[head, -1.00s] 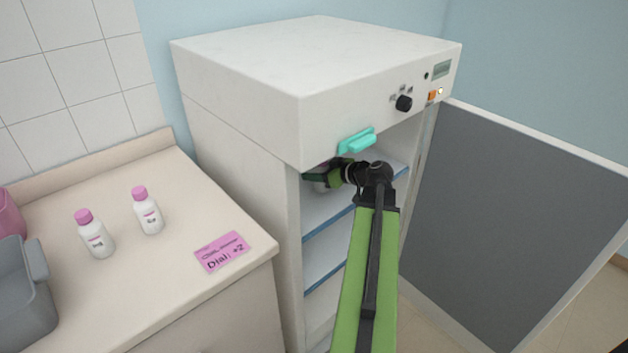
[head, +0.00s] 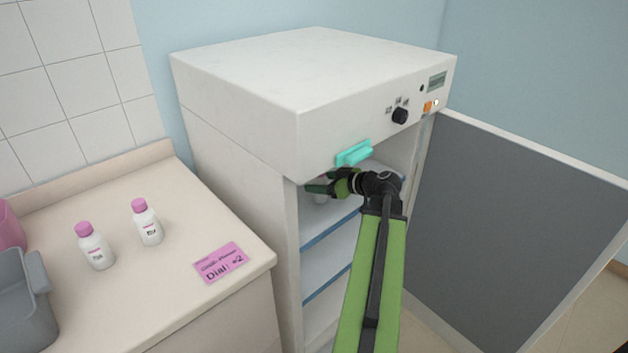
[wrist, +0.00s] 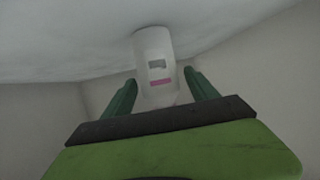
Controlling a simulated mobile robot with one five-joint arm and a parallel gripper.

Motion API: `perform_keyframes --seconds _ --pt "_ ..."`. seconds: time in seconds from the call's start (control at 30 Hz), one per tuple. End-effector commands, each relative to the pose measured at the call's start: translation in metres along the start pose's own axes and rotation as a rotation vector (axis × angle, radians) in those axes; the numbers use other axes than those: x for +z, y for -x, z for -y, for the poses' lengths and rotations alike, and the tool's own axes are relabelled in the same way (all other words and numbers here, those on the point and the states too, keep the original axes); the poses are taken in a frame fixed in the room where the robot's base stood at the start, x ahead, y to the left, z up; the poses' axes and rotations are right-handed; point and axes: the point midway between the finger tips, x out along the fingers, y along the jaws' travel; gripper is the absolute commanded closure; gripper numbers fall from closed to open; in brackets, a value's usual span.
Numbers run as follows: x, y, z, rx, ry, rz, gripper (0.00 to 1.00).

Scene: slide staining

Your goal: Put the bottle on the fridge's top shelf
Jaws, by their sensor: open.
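The fridge (head: 240,125) stands open, and its top shelf (head: 332,218) has a blue front edge. A white bottle (wrist: 155,60) with a pink stripe is inside; in the wrist view it appears upside down, its base against the pale shelf surface (wrist: 70,45). Its cap is not visible. In the head view only a small pale part of the bottle (head: 320,198) shows below my gripper (head: 318,187). My gripper is open, with one green finger on each side of the bottle in the wrist view (wrist: 160,88). Gaps show beside the bottle.
The fridge door (head: 510,225) is swung wide to the right. Two other pink-capped bottles (head: 95,248) (head: 147,222), a pink note (head: 221,263) and a grey bin (head: 22,305) are on the left counter.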

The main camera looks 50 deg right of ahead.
Motion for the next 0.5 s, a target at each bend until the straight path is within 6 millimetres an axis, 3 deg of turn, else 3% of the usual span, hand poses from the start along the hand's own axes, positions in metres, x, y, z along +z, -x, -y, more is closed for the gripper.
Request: perform_keyframes --seconds 0.03,0.23,0.5 --pt "-0.005 0.018 0.001 0.004 -0.001 0.000 0.32" --pt "-0.004 0.065 0.000 0.003 -0.001 0.001 0.32" --pt "-0.001 0.090 0.000 0.001 0.000 0.000 0.32"
